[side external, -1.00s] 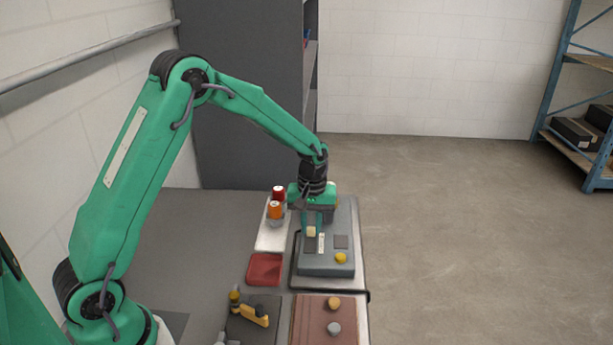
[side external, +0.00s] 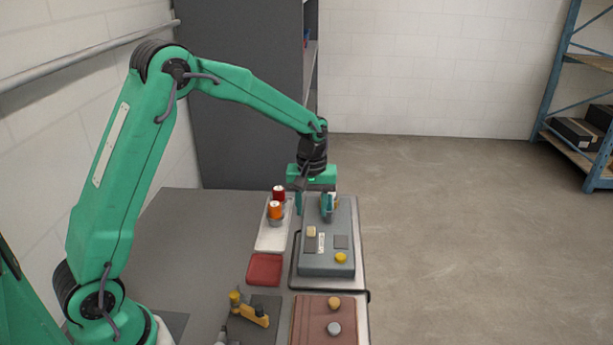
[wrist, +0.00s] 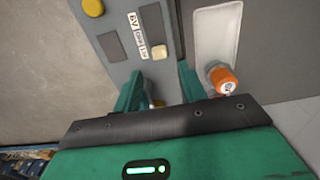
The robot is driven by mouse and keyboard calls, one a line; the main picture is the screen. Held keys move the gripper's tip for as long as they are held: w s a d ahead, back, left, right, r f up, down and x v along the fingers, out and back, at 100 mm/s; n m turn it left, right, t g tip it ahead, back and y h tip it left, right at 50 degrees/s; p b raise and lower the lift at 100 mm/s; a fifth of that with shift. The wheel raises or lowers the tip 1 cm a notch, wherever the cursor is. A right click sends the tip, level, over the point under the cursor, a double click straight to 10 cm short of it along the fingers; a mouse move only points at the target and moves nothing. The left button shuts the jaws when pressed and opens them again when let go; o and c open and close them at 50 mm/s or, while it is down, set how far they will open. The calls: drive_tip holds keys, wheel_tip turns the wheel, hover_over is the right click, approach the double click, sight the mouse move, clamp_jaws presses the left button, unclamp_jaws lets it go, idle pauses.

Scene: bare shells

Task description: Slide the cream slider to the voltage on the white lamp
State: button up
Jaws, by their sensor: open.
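The cream slider (side external: 311,231) sits at the far end of its dark slot on the grey panel box (side external: 317,268). In the wrist view the slider (wrist: 158,51) is beside the last mark of a white label strip (wrist: 136,34); its "6V" end is farthest from the slider. The other marks are too small to read surely. My gripper (side external: 313,211) is open and empty, above the far part of the box and apart from the slider. In the wrist view its fingers (wrist: 160,77) stand wide apart. I cannot make out a white lamp or its voltage; a pale yellowish thing (wrist: 158,103) is partly hidden between the fingers.
A yellow button (side external: 341,258) is on the near end of the box. Orange and red capped items (side external: 275,211) stand on a white tray (side external: 267,241) to the left. A red tray (side external: 265,270) and a brown panel (side external: 311,325) are nearer. The floor at right is clear.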

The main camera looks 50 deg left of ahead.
sight(310, 227)
drive_tip(key=shift+r, duration=1.3)
drive_tip(key=s+d+r+m+t, duration=0.2)
drive_tip(key=s+r+m+t, duration=0.15)
drive_tip(key=s+r, duration=0.85)
drive_tip(key=s+d+m+t, duration=0.1)
drive_tip(key=s+m, duration=0.4)
drive_tip(key=s, duration=0.8)
drive_tip(key=shift+s+d+r+t, duration=0.2)
drive_tip(key=shift+s+r+t, duration=0.25)
drive_tip(key=shift+t, duration=0.1)
drive_tip(key=shift+m, duration=0.25)
